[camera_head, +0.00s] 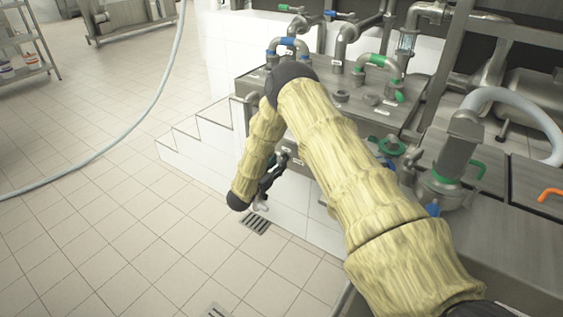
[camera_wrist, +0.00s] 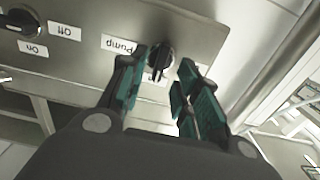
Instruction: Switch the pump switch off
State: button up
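In the wrist view, a black rotary pump switch (camera_wrist: 160,57) sits on a grey metal panel (camera_wrist: 185,15). An upside-down label reading "Pump" (camera_wrist: 122,46) is to its left. My gripper (camera_wrist: 161,60) is open, with one teal-padded finger on each side of the knob. I cannot tell whether either pad touches it. The knob's exact setting is hard to read. In the head view, my gripper (camera_head: 268,183) is low at the front of the machine, mostly hidden by my arm, and the switch cannot be made out.
Another dark switch (camera_wrist: 12,49) with "On" and "Off" labels is at the wrist view's left. In the head view, pipes and green-handled valves (camera_head: 385,146) crowd the steel counter at right. A pale hose (camera_head: 150,105) and floor drain (camera_head: 257,224) lie on the otherwise open tiled floor.

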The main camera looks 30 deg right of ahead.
jog(key=shift+x, duration=1.4)
grip_shut()
